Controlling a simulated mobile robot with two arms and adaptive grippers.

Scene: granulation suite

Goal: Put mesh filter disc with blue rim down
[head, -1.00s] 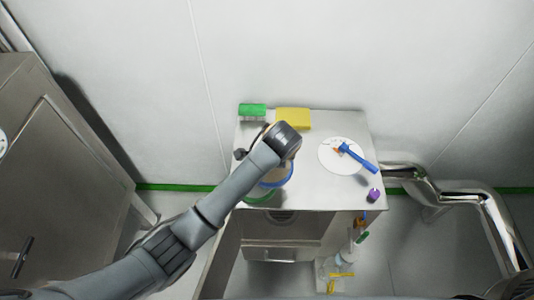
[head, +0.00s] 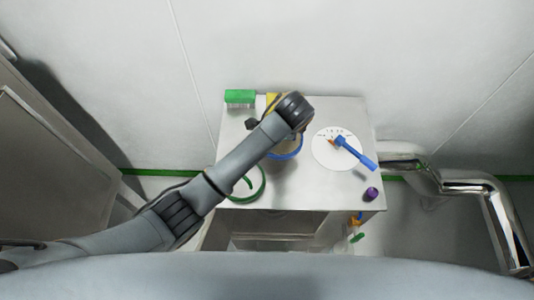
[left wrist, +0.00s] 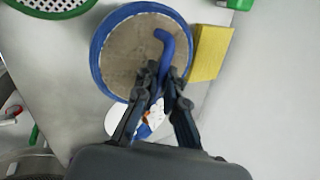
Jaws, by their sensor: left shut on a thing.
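The mesh filter disc with blue rim (head: 288,155) is at the middle of the metal table top, partly hidden by my left gripper (head: 293,125). In the left wrist view the disc (left wrist: 118,62) shows a grey-brown mesh inside a blue ring, with a bent blue handle (left wrist: 167,48) across it. My left gripper (left wrist: 162,78) is shut on that handle. I cannot tell whether the disc touches the table or hangs just above it. My right gripper is out of view.
A green-rimmed disc (head: 262,187) lies at the table's front left. A green brush (head: 240,97) and yellow sponge (head: 271,99) are at the back. A white round plate (head: 325,157) with a blue tool (head: 358,154) and a purple item (head: 371,194) are right.

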